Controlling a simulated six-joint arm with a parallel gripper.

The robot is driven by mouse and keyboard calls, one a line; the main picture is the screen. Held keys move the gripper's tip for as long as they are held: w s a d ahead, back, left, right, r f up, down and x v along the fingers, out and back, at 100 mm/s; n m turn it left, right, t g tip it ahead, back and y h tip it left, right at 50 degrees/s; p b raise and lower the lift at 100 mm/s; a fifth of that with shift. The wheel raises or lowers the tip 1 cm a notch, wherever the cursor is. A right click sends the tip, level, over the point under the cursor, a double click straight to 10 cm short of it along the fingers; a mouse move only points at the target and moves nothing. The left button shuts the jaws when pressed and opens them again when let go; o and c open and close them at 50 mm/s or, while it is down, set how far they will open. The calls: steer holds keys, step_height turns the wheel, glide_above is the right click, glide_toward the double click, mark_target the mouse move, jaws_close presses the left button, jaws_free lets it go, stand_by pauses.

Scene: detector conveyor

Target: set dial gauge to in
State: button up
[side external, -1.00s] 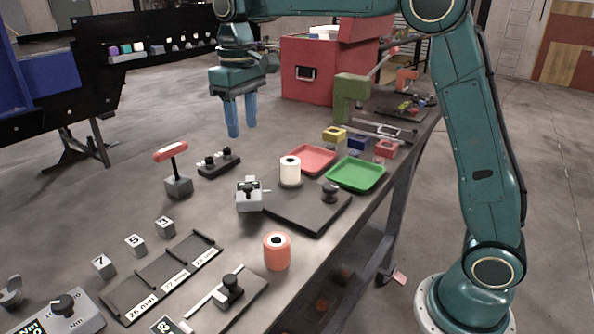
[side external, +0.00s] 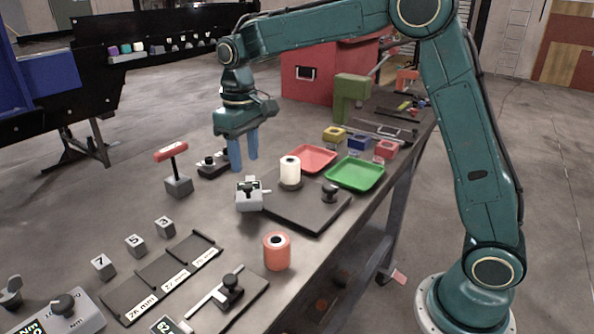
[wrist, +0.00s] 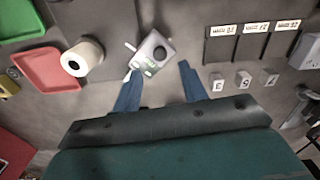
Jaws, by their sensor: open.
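A small grey device (side external: 249,195) with a dark top and a green-lit display stands on the bench; I take it for the dial gauge. It also shows in the wrist view (wrist: 145,62), just beyond my fingertips, with a round dark knob or dial and a stem at its side. Its reading is too small to make out. My gripper (side external: 243,164) is open and empty, with its blue fingers pointing down, above and behind the device in the side view.
Red (side external: 306,157) and green (side external: 355,173) trays lie behind. A red T-handle (side external: 171,152) on a grey block stands at left, beside a dark two-knob block (side external: 211,165).

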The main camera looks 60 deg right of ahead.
mark_target(248, 185)
steer(key=shift+f, duration=3.15)
jaws_close()
